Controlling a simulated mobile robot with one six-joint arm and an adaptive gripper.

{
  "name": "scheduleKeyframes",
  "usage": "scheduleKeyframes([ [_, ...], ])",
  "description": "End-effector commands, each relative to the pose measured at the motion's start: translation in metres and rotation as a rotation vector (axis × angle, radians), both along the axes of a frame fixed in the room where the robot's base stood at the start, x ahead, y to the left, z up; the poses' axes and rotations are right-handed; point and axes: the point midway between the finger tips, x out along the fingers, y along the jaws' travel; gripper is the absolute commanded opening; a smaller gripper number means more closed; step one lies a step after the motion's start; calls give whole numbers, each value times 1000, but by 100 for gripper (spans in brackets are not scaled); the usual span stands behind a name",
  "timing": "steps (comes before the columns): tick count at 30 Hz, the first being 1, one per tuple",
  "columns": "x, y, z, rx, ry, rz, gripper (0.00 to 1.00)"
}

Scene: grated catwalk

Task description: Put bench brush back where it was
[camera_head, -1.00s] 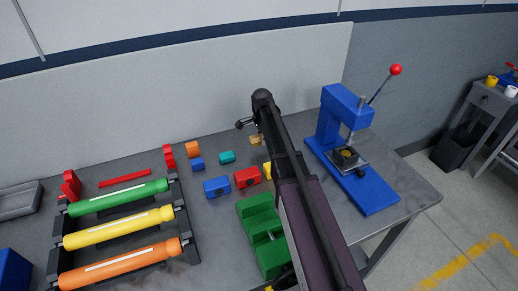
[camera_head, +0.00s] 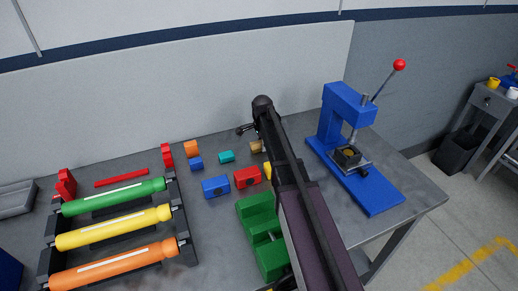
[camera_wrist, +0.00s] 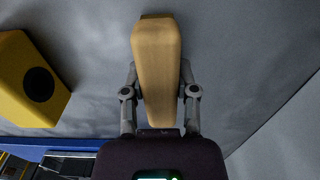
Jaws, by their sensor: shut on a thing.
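A tan, wood-coloured block-like piece, seemingly the bench brush's handle (camera_wrist: 157,38), stands between the fingers of my gripper (camera_wrist: 159,75) in the wrist view. The gripper is shut on it, with one finger on each side. No bristles show. In the head view my arm reaches over the bench and hides most of the gripper. A small tan piece (camera_head: 256,147) shows just left of the arm, and I cannot tell if it is the held brush.
A yellow block with a dark hole (camera_wrist: 36,84) lies close left of the gripper. On the bench are a red block (camera_head: 247,177), a blue block (camera_head: 216,187), a green stepped block (camera_head: 258,222), a roller rack (camera_head: 187,250) and a blue press (camera_head: 340,112) at right.

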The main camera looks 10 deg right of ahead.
Motion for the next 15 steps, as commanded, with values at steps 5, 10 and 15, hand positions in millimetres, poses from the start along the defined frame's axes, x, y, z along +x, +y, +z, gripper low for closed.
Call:
scheduleKeyframes([
  [5,0,0,0,0,0,0,0],
  [10,0,0,-1,0,0,-1,0],
  [15,0,-1,-3,0,0,-1,47],
])
